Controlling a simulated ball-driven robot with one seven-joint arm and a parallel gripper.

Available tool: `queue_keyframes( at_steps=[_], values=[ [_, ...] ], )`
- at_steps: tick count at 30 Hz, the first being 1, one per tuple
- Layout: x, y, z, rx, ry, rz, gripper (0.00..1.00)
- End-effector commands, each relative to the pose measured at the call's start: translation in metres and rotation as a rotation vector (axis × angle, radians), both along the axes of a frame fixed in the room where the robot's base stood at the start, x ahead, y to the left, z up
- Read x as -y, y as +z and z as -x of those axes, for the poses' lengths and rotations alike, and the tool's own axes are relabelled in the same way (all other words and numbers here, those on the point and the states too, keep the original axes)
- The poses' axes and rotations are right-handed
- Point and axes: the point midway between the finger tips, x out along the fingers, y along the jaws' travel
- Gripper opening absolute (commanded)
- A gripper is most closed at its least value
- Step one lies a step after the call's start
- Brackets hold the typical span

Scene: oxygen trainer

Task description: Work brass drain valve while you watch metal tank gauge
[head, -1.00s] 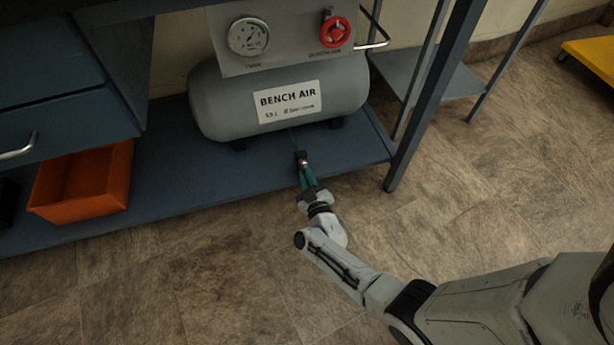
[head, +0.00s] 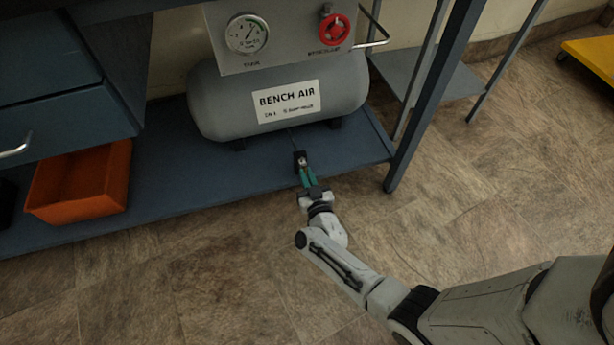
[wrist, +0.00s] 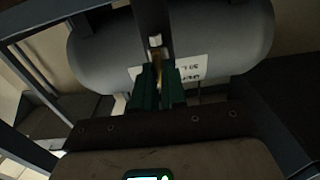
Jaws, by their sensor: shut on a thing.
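The grey metal tank (head: 225,103), labelled BENCH AIR, lies on a blue lower shelf. Its round tank gauge (head: 247,35) sits on the grey panel above, with a dark needle on a pale face; the exact reading is too small to tell. My gripper (head: 304,168) is below the tank at the shelf's front, its green fingers shut on the brass drain valve. In the wrist view the brass valve (wrist: 156,57) shows as a small strip between the green fingers (wrist: 157,85), with a pale piece above it; the fingers hide most of it.
A red handwheel (head: 334,30) is on the panel's right. An orange bin (head: 75,208) sits on the shelf (head: 170,180) at left. A table leg (head: 425,100) stands right of the tank. The tiled floor in front is open.

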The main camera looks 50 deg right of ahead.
Motion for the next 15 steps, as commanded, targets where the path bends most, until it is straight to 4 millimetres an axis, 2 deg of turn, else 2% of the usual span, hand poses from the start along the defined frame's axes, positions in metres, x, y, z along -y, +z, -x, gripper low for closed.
queue_keyframes(
  at_steps=[1, 8, 15],
  values=[
    [-0.0003, -0.0003, 0.0002, 0.001, 0.0, -0.003, 0.14],
    [-0.0001, -0.0003, 0.0002, 0.0, 0.0, -0.001, 0.37],
    [-0.0004, -0.0001, 0.0006, -0.001, 0.0, -0.001, 0.37]
  ],
)
